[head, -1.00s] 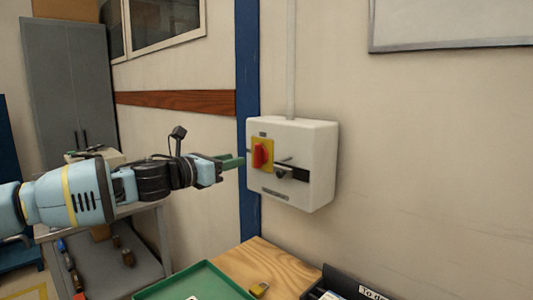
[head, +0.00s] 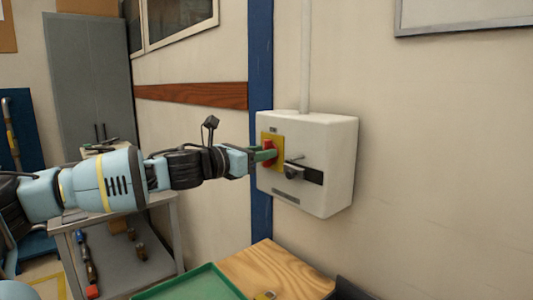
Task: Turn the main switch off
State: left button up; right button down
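The main switch is a white wall box (head: 330,160) with a red rotary handle (head: 267,146) on a yellow plate (head: 278,141). The red handle looks upright, though it is partly hidden by my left gripper. My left gripper (head: 266,155) comes in from the left with its green fingertips at the red handle. From this angle I cannot tell whether the fingers are closed on the handle or only beside it. My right gripper is not in view.
A dark lever (head: 293,171) sticks out of the box front, right of the handle. Below stand a wooden bench top (head: 275,270) and a green tray (head: 195,285). A grey cart (head: 125,265) stands at the left.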

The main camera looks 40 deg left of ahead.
pick_arm(q)
jog(key=shift+s+r, duration=0.1)
jog(key=shift+s, duration=0.05)
grip_shut()
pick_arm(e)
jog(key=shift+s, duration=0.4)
pick_arm(q)
jog(key=shift+a+f+n, duration=0.1)
jog(key=shift+f+n, duration=0.05)
jog(key=shift+n, duration=2.85)
jog(key=shift+a+f+n, duration=0.1)
jog(key=shift+a+n, duration=0.05)
jog(key=shift+n, duration=2.85)
jog(key=shift+a+f+n, duration=0.1)
jog(key=shift+f+n, duration=0.05)
jog(key=shift+n, duration=2.85)
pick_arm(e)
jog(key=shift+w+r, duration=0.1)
